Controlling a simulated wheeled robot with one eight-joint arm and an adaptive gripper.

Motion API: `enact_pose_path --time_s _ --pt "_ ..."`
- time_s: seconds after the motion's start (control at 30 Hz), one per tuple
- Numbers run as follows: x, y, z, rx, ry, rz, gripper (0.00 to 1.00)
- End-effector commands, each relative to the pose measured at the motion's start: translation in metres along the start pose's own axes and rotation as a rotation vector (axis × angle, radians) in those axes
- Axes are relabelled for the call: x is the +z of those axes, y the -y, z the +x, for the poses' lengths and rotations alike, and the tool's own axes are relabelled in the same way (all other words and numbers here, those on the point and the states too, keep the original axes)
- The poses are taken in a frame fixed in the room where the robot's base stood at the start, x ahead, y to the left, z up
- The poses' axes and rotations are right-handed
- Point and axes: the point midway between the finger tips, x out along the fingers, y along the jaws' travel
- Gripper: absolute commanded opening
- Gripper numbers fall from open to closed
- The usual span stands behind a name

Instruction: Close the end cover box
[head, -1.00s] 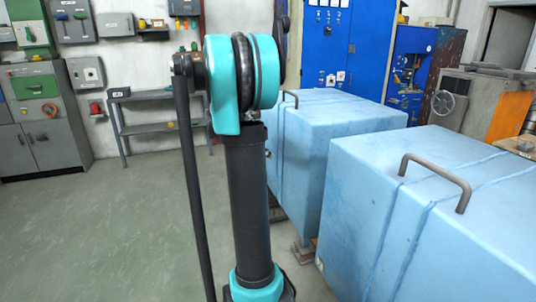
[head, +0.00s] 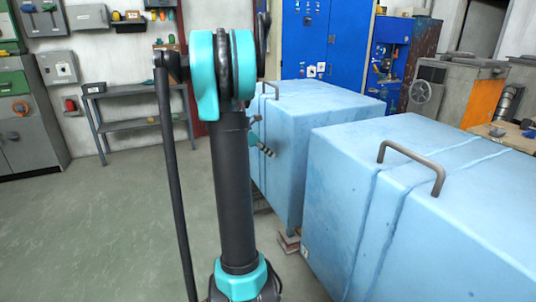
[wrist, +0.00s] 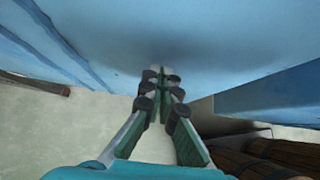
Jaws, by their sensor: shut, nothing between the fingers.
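Two large light-blue boxes stand one behind the other on the right in the head view. The near box (head: 440,220) and the far box (head: 330,120) each have a grey bar handle on top, the near handle (head: 412,165) and the far handle (head: 270,88). I cannot tell which is the end cover box. My gripper (head: 266,151) shows partly behind my arm, beside the far box's left side. In the wrist view my gripper (wrist: 160,80) is shut and empty, its fingertips close to a blue face (wrist: 170,35). Contact cannot be told.
Wooden pallet boards (wrist: 255,155) lie low at the right in the wrist view, beside another blue surface (wrist: 275,93). A grey shelf (head: 140,110) and grey cabinets (head: 30,115) stand by the back wall. The floor (head: 100,235) at left is clear.

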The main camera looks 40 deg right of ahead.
Motion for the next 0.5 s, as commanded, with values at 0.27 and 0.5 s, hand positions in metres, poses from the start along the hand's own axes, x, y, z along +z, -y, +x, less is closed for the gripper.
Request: enact_pose_path --time_s 0.27,0.5 --pt "0.007 0.0 0.007 -0.001 0.0 0.001 0.0" --pt "0.043 0.002 0.043 -0.005 0.003 0.006 0.0"
